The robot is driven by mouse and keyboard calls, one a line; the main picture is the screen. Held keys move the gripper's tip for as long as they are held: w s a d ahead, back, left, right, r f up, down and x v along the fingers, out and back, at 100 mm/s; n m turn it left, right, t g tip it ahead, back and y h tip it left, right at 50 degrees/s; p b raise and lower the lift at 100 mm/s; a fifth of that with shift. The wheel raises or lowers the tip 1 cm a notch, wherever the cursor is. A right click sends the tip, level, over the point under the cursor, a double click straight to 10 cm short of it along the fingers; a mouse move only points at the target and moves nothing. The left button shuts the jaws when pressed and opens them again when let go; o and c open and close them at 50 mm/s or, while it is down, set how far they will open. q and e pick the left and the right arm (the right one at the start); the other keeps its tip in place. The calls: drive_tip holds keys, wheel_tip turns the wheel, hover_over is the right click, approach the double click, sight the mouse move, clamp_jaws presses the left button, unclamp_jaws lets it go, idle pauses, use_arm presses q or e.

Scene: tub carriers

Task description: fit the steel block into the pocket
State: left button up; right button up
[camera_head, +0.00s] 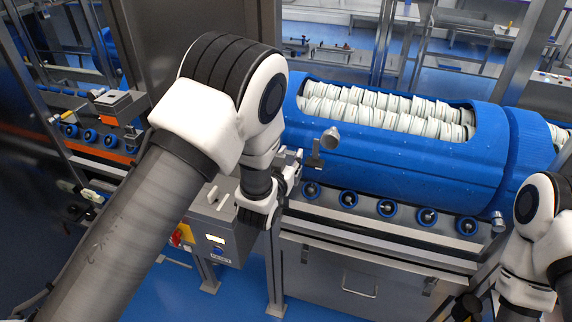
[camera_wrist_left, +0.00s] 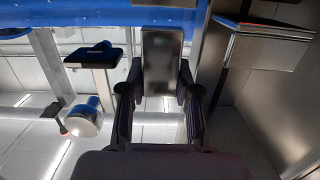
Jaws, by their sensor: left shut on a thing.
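My left gripper (camera_head: 291,172) is in front of the left end of the blue tub carrier. In the left wrist view its two dark fingers (camera_wrist_left: 159,92) are shut on the steel block (camera_wrist_left: 162,62), a grey rectangular piece with its broad face towards the camera. The block sticks out beyond the fingertips, near the blue surface at the top of that view. In the head view the block is small and cannot be told clearly from the gripper. I cannot make out the pocket in either view. My right arm (camera_head: 538,205) is at the right edge; its gripper is not clearly in view.
The blue tub carrier (camera_head: 400,165), filled with stacked white rings, rests above blue rollers (camera_head: 386,208). A dark bracket (camera_wrist_left: 92,57) and a round-ended steel cylinder (camera_wrist_left: 84,118) are left of the block. A steel box (camera_wrist_left: 262,42) is to its right.

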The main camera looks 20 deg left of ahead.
use_arm(q)
drive_tip(key=shift+w, duration=0.75)
drive_tip(key=shift+b, duration=0.3)
drive_tip(key=shift+b, duration=0.4)
idle(0.8)
drive_tip(key=shift+f+b, duration=1.75)
drive_tip(key=shift+f, duration=0.4)
drive_tip(key=o, duration=1.1)
drive_tip(key=shift+s, duration=0.1)
drive_tip(key=s+r, duration=0.1)
drive_tip(key=s, duration=0.6)
drive_tip(key=shift+s, duration=0.1)
